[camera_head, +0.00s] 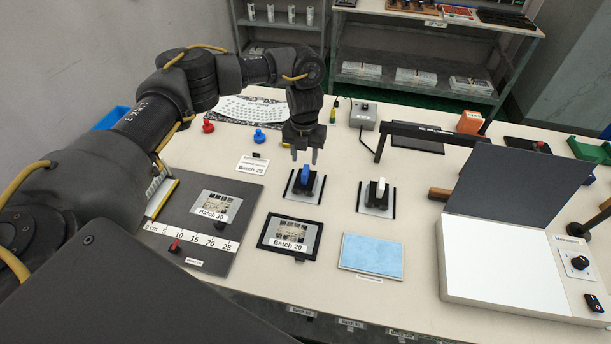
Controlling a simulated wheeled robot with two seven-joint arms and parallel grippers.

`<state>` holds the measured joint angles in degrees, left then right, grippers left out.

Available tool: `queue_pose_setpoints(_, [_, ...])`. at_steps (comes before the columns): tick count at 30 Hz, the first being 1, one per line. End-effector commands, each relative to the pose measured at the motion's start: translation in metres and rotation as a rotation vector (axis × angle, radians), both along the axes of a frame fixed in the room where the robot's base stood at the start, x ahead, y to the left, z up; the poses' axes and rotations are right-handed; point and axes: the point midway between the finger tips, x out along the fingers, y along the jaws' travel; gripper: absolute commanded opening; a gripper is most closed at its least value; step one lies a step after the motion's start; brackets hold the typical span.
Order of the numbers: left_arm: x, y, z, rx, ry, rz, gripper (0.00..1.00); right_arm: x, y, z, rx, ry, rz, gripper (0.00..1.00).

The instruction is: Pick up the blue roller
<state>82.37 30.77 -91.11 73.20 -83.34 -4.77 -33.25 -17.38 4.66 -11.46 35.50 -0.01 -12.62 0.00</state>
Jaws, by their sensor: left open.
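The blue roller (305,176) stands upright in a small dark holder (304,190) near the middle of the table. My left gripper (304,157) points straight down just above it, with its two fingers apart on either side of the roller's top in this view. The fingers look empty. I cannot tell whether they reach down beside the roller or stay above it. My right gripper is not in the view.
A white roller (380,187) stands in a like holder to the right. In front lie a framed Batch 20 film (289,239) and a light-blue pad (372,255). A white light box (512,262) with a raised dark lid stands at right. Red and blue knobbed pieces (259,136) stand behind left.

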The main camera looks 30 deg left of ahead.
Motion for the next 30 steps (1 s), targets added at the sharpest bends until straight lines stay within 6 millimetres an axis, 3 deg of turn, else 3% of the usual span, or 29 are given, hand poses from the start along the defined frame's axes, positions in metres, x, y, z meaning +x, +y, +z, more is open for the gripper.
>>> queue_pose_setpoints(11, [0.000, -0.001, -0.019, 0.001, 0.001, 0.001, 0.42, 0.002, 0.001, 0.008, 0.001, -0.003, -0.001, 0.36])
queue_pose_setpoints(15, [0.000, -0.002, -0.039, 0.002, 0.003, 0.002, 0.42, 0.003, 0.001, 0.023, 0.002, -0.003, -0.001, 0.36])
queue_pose_setpoints(21, [0.001, -0.002, -0.062, 0.001, 0.000, 0.001, 0.42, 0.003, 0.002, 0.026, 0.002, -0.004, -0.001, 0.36])
queue_pose_setpoints(28, [0.001, -0.002, -0.065, 0.000, -0.001, 0.000, 0.42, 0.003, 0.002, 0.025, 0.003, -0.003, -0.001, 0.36])
queue_pose_setpoints(30, [0.001, -0.002, -0.065, 0.000, -0.001, 0.000, 0.35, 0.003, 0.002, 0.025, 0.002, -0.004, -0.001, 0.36])
